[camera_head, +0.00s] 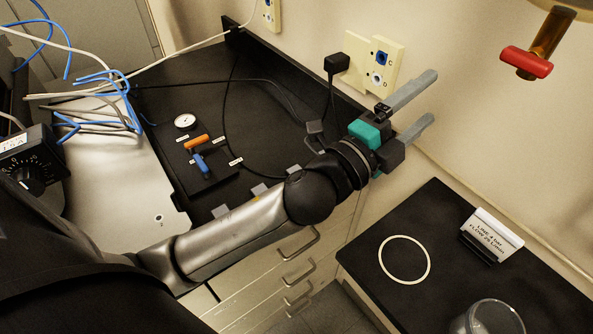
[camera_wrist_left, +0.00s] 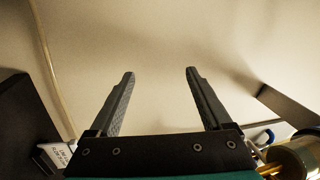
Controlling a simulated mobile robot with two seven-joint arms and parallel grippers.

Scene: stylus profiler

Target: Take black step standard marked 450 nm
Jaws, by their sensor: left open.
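I cannot pick out a black step standard marked 450 nm in either view. Small white labels (camera_head: 236,161) lie on the black bench, too small to read. My left gripper (camera_head: 431,97) is held out over the right end of the bench, near the wall, pointing up and right. Its two grey fingers are apart with nothing between them. In the left wrist view the open fingers (camera_wrist_left: 160,72) face a bare beige wall. My left arm hides part of the bench and its front edge. My right gripper is not in view.
A wall outlet plate (camera_head: 357,58) is close to my gripper. A second black counter (camera_head: 452,208) holds a white ring (camera_head: 404,238), a sign (camera_head: 491,232) and a glass vessel (camera_head: 488,318).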

